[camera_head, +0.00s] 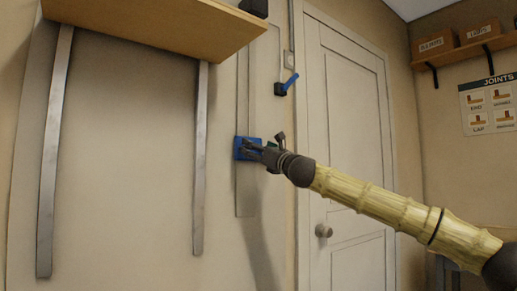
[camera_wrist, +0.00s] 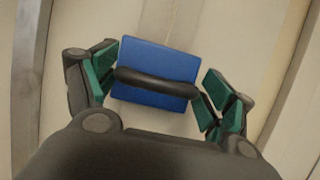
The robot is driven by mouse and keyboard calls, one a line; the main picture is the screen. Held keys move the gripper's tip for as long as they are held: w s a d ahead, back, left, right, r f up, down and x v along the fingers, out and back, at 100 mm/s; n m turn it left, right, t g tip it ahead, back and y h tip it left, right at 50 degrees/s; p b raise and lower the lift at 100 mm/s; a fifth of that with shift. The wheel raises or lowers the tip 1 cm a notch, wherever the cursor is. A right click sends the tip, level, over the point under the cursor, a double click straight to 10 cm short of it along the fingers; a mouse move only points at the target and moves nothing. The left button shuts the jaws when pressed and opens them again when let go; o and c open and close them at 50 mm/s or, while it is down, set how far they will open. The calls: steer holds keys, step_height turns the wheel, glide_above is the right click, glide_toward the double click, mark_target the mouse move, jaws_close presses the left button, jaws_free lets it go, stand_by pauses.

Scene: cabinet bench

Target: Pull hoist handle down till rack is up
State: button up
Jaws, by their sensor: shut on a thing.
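The hoist handle is a blue block (camera_head: 240,148) on a pale vertical wall track (camera_head: 245,200). In the wrist view the blue block (camera_wrist: 155,60) carries a black bar (camera_wrist: 157,84). My gripper (camera_head: 258,149) is at the handle, and in the wrist view its green-padded fingers (camera_wrist: 158,90) are shut on the bar, one at each end. The rack appears to be the wooden board (camera_head: 160,28) high at the upper left. Two grey metal rails (camera_head: 56,150) run down the wall below it. The board's top is out of view.
A blue lever (camera_head: 291,82) on a dark mount is on the wall above and right of the handle. A closed white door (camera_head: 350,130) with a round knob (camera_head: 323,231) stands behind my arm. A shelf with boxes (camera_head: 470,50) is at the upper right.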

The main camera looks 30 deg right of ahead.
step_height(320, 180, down, 15)
steer(key=b, duration=1.2)
steer(key=shift+d, duration=0.1)
steer(key=o, duration=1)
steer(key=shift+o, duration=0.2)
steer(key=shift+s, duration=0.1)
steer(key=v, duration=1.1)
steer(key=shift+s, duration=0.35)
steer(key=shift+d, duration=0.1)
